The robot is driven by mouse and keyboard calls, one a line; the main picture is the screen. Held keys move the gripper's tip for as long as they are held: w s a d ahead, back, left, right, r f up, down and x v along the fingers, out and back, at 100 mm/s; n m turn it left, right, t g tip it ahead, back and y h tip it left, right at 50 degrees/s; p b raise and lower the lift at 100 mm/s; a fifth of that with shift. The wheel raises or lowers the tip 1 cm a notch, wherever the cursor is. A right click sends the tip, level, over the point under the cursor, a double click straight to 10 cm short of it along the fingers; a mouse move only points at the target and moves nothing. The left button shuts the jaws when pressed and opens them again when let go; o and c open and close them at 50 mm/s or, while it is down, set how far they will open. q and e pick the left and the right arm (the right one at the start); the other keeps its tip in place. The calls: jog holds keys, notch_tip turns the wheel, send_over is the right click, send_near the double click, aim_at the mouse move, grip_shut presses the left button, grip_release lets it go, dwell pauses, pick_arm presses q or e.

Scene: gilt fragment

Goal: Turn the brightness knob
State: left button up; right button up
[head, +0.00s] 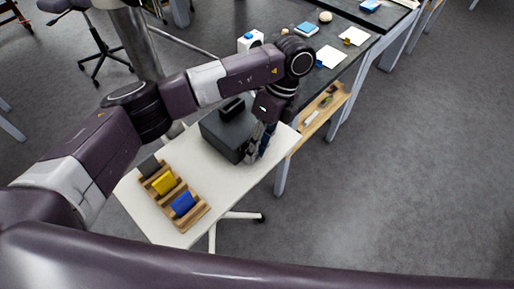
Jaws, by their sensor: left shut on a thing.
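A dark grey box-shaped device (222,136) stands on the small white table, with a black part (231,107) on its top. My left gripper (257,150) reaches down from above to the device's right side, with its fingers against that side. The fingers are shut on the brightness knob, which they hide from view. How far the knob is turned cannot be seen. My right gripper is not in view.
A wooden rack (190,216) with dark, yellow and blue items is at the left of the white table (242,193). Dark lab benches with cards, a white-and-blue item (250,40) and a wooden shelf tray (327,108) stand behind. The floor at right is clear.

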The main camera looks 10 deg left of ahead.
pick_arm(q)
jog(key=shift+w, duration=0.1)
jog(key=o, duration=1.2)
jog(key=shift+c, duration=0.2)
jog(key=v, duration=1.2)
